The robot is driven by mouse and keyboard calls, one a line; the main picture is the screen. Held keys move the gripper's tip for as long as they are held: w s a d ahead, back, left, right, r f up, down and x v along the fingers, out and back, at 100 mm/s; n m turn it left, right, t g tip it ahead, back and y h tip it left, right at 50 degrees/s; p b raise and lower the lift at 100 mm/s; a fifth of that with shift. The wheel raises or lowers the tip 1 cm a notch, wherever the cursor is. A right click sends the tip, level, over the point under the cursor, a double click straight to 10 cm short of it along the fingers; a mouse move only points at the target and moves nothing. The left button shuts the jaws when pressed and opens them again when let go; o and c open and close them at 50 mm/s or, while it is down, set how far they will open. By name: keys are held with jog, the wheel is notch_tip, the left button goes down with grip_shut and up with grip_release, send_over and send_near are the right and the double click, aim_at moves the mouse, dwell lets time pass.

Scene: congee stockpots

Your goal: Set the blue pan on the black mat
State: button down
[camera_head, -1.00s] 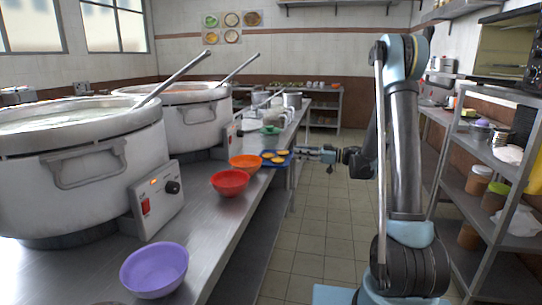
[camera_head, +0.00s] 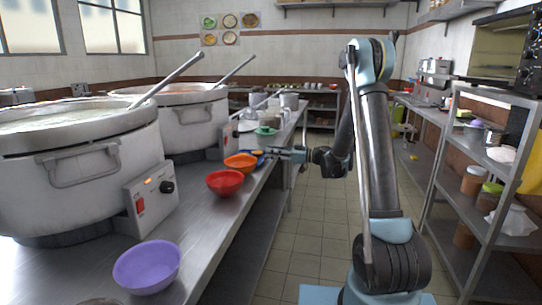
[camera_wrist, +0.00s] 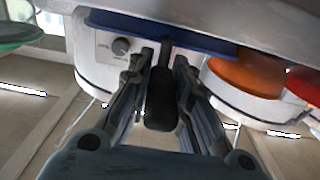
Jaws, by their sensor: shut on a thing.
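My gripper (camera_head: 277,153) reaches in from the right over the counter's edge. In the wrist view, my gripper (camera_wrist: 158,62) is shut on the handle. I cannot tell whether the pan touches the counter. I cannot make out the black mat in either view.
An orange bowl (camera_head: 240,162), a red bowl (camera_head: 225,184) and a purple bowl (camera_head: 147,267) line the counter's front edge. A green bowl (camera_head: 266,131) stands behind the pan. Large stockpots (camera_head: 75,150) fill the left. A shelf rack (camera_head: 480,170) stands right; the floor between is clear.

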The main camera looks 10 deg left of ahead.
jog(key=c, duration=1.5)
grip_release()
jog(key=shift+f, duration=0.1)
jog(key=shift+o, duration=0.2)
jog(key=shift+d, duration=0.15)
